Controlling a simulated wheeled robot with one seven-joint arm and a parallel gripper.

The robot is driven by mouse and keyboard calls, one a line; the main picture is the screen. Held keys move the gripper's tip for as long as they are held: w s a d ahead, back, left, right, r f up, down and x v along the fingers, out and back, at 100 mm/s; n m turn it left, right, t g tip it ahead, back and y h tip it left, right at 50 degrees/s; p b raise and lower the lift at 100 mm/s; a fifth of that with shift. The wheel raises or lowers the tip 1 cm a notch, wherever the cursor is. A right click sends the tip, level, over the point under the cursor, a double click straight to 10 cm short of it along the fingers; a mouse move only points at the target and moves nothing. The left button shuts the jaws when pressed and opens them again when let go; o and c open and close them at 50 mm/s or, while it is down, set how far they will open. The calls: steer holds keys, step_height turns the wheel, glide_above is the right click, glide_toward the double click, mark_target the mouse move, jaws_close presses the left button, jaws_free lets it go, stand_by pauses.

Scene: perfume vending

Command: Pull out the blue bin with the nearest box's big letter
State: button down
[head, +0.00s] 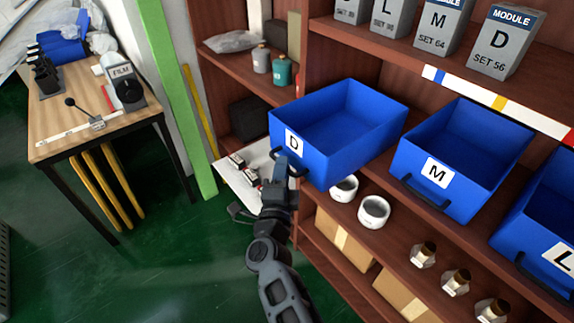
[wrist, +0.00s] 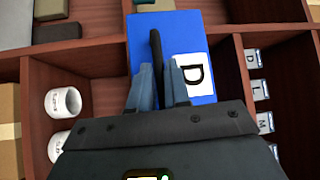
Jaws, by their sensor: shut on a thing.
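The blue bin lettered D (head: 345,125) juts out past the shelf's front edge, farther out than its neighbours, and looks empty. My gripper (head: 287,165) is shut on its dark front handle, beside the white D label. In the wrist view the fingers (wrist: 163,80) close around the handle (wrist: 156,50) of the blue bin front (wrist: 148,28). The nearest box, a grey MODULE box with a big D and SET 56 (head: 498,42), stands on the upper shelf at the right. A box with M and SET 64 (head: 437,25) stands to its left.
The blue bins M (head: 460,155) and L (head: 550,225) sit on the shelf to the right. White cups (head: 373,211) and several small jars (head: 455,281) stand below. A wooden table (head: 70,130) is at the left; green floor (head: 160,270) between is clear.

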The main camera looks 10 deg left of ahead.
steer(key=shift+f, duration=0.1)
steer(key=c, duration=1.2)
jaws_free()
steer(key=shift+o, duration=0.2)
steer(key=s+d, duration=0.1)
steer(key=s, duration=0.6)
steer(key=shift+s+f+p, duration=0.3)
steer(key=shift+s+f, duration=0.05)
steer(key=shift+f, duration=0.1)
